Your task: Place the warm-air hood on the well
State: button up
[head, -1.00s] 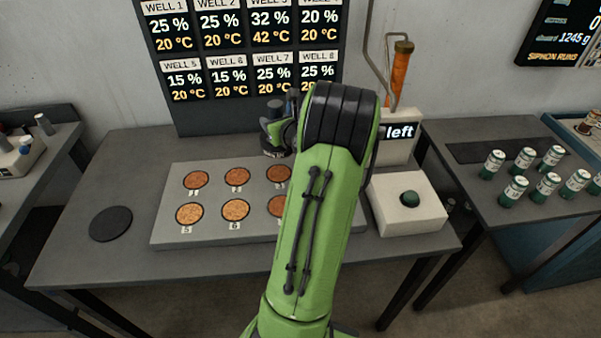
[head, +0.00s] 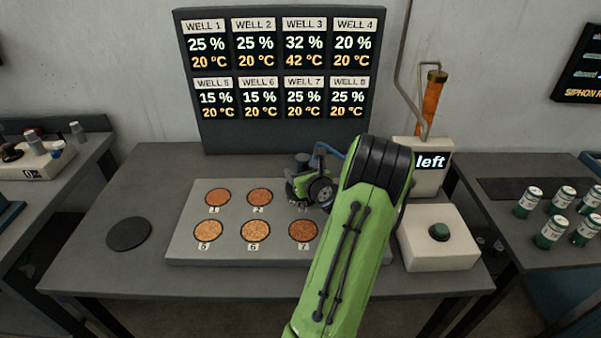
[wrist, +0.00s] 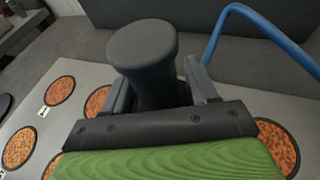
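The warm-air hood (head: 299,189) is a dark round piece with an upright handle. In the head view it stands over the place of well 3 in the grey well plate (head: 183,250) and hides that well. I cannot tell whether it rests fully on the plate. In the wrist view the hood's dark flared handle (wrist: 143,60) stands between the fingers of my gripper (wrist: 160,88), which appears shut on it. In the head view my gripper (head: 318,188) is at the hood, partly hidden by my arm. Wells 1, 2, 5, 6 and 7 show brown grains; well 4 is hidden.
A display board (head: 280,75) behind reads well 3 at 32 % and 42 °C, the others at 20 °C. A blue hose (wrist: 225,30) arches close to my gripper. A white box with a green button (head: 439,232) stands right. A black disc (head: 129,234) lies left.

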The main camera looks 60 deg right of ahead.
jog(key=shift+o, duration=0.4)
jog(key=shift+r, duration=0.2)
jog(key=v, duration=1.2)
jog(key=w+a+r+n+g+y, duration=0.1)
jog(key=w+a+n+y, duration=0.3)
jog(key=w+a+n, duration=0.45)
jog(key=w+a+r+n+y, duration=0.1)
jog(key=w+a+n+y, duration=0.45)
jog(key=a+n, duration=0.65)
jog(key=s+a+r+n+g, duration=0.1)
jog(key=a+r+n+g, duration=0.15)
jog(key=a+n, duration=0.85)
jog(key=s+a+r+n+g, duration=0.1)
jog(key=s+a+r+n, duration=0.2)
jog(key=s+a+n, duration=0.5)
jog(key=s+n, duration=0.3)
jog(key=n, duration=0.1)
jog(key=shift+s+a+n+g, duration=0.25)
jog(key=shift+a+n+g, duration=0.1)
jog(key=shift+a, duration=0.05)
